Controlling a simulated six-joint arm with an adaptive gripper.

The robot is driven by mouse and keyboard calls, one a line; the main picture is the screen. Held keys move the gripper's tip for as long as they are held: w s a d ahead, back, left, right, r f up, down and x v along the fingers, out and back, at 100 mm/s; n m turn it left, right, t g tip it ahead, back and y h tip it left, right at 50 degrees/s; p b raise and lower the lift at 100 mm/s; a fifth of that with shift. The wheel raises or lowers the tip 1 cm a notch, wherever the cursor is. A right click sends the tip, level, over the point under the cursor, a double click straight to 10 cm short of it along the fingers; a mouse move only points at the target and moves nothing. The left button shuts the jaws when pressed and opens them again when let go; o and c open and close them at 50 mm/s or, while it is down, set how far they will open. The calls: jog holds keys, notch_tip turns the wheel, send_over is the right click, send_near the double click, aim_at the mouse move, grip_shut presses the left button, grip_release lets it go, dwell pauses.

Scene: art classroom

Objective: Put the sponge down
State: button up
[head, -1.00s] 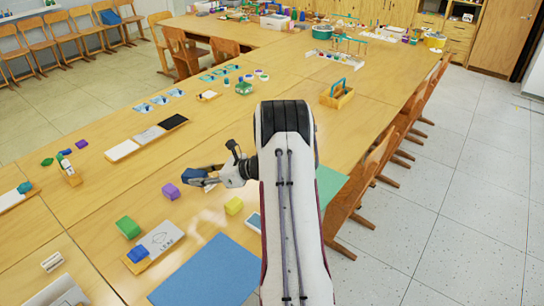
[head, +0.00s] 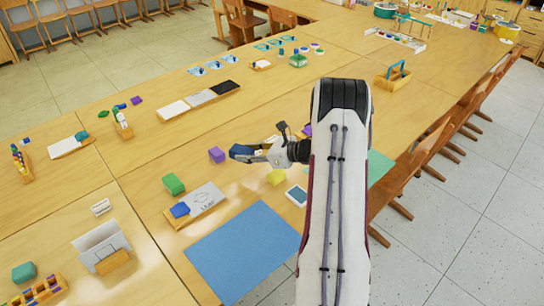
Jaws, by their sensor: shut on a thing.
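A green block (head: 173,184) and a tray with a blue block (head: 180,210) lie to the lower left. A yellow block (head: 276,177) lies to the lower right, near a blue mat (head: 243,250). Bare table (head: 165,150) shows left of the purple block.

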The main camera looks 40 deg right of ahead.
send_over(251, 178)
jog(key=shift+w+a+f, duration=0.1)
jog(key=shift+w+f, duration=0.05)
jog(key=shift+f, duration=2.4)
jog(key=shift+f, duration=0.1)
jog(key=shift+f, duration=1.75)
jog(key=shift+f, duration=0.15)
jog(key=o, duration=0.8)
jog(key=shift+r, duration=0.2)
jog(key=v, duration=1.2)
jog(key=shift+f, duration=0.1)
